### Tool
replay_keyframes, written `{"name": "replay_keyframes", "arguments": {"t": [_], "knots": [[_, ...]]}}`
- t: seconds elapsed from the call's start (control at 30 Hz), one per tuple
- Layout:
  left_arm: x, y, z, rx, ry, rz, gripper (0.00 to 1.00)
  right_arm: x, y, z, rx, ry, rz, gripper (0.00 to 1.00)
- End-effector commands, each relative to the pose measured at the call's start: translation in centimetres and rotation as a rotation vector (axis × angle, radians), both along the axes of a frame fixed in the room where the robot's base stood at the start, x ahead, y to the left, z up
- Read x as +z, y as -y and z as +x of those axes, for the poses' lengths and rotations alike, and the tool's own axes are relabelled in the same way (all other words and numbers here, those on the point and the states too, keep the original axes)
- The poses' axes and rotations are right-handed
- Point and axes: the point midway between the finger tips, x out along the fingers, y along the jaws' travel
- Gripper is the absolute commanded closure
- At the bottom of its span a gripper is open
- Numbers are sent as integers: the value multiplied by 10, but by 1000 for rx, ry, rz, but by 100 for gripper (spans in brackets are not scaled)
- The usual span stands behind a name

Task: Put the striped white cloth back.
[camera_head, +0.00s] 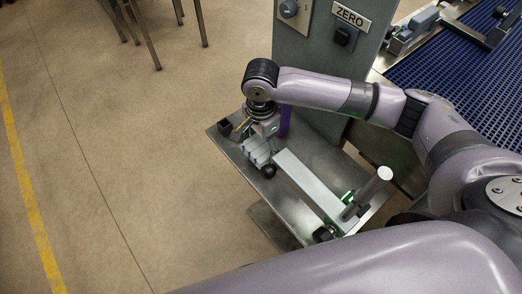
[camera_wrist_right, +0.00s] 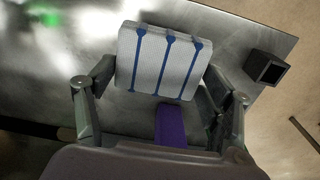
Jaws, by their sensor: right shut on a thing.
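The striped white cloth (camera_wrist_right: 165,60) is a folded white pad with blue lines in the right wrist view. In the head view the cloth (camera_head: 257,153) shows as a pale shape at the steel table's left part. My right gripper (camera_head: 262,131) reaches down over it and is shut on it; in the right wrist view its two fingers (camera_wrist_right: 160,78) stand on either side of the cloth. I cannot tell whether the cloth touches the table (camera_head: 290,214) or is held just above it. My left gripper is not in view.
A purple block (camera_wrist_right: 171,125) is near the gripper. A small dark open box (camera_wrist_right: 266,67) sits at the table's edge. A metal bar (camera_head: 308,182) with an upright post (camera_head: 371,187) lies across the table. A grey cabinet (camera_head: 315,60) and blue conveyor (camera_head: 455,75) stand behind.

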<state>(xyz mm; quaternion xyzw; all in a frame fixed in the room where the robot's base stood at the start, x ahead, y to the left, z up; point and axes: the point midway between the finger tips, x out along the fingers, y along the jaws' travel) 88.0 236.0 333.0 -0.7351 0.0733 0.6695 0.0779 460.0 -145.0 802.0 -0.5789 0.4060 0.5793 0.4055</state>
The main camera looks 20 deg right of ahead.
Motion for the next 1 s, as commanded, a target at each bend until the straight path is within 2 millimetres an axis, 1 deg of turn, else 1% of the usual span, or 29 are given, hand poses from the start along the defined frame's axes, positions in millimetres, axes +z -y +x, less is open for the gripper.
{"name": "replay_keyframes", "arguments": {"t": [0.07, 0.17, 0.2, 0.23, 0.37, 0.57, 0.77, 0.8, 1.0], "knots": [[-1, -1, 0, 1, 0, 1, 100, -6, 0, 0, 0, -1, -1, 52], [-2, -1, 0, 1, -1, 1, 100, -21, 1, -1, -1, -1, -3, 52], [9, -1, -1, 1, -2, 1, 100, -21, 0, -1, -2, -4, 0, 52], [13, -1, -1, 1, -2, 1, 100, -25, 0, -1, -2, -5, -2, 52], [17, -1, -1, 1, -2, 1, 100, -39, 0, -1, 1, -1, 0, 52], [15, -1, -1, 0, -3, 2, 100, -41, 0, 0, 1, 1, -1, 52], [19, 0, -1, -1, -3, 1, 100, -45, 0, 0, 0, 0, 0, 52], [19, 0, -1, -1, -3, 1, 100, -46, 0, 0, 0, 0, 0, 25], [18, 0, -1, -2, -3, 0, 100, -46, 0, 0, 1, 1, -1, 12]]}}
